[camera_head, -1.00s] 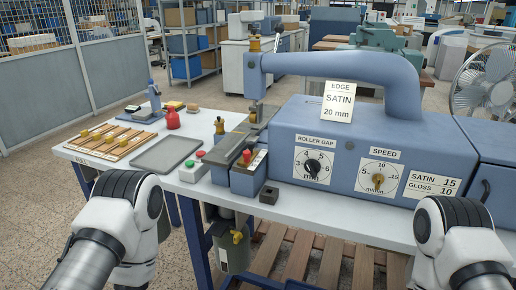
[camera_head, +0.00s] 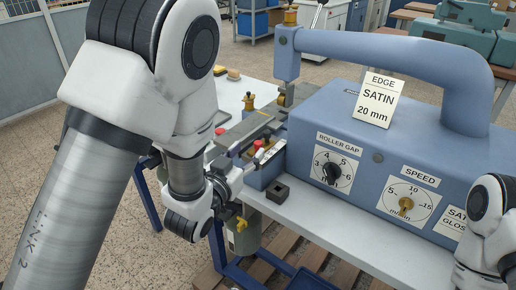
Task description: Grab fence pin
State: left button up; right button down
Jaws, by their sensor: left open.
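No part is labelled as the fence pin, and I cannot tell for sure which one it is. A brass-coloured upright pin (camera_head: 249,103) stands on the table at the left of the blue stamping machine (camera_head: 340,115). A red knob (camera_head: 258,144) sits at the front end of the machine's grey bed. My left gripper (camera_head: 240,168) is open, low at the table's front edge, just left of and below the red knob. Its fingertips are small and partly lost against the machine parts. My right arm shows at the right edge, but its gripper is out of frame.
A small dark block with a square opening (camera_head: 277,192) lies on the table in front of the machine. A canister (camera_head: 243,238) hangs below the table edge. My left arm hides the table's left part.

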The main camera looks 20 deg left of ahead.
aim_at(258, 143)
pick_arm(q)
jog(key=w, duration=0.1)
jog(key=w+d+p, duration=0.1)
jog(key=w, duration=0.1)
jog(key=w+p, duration=0.1)
jog(key=w, duration=0.1)
jog(key=shift+d+f, duration=0.1)
jog(key=shift+d, duration=0.25)
jog(key=shift+w+a, duration=0.1)
jog(key=shift+w, duration=0.1)
jog(key=shift+a+f, duration=0.1)
jog(key=shift+a, duration=0.05)
grip_shut()
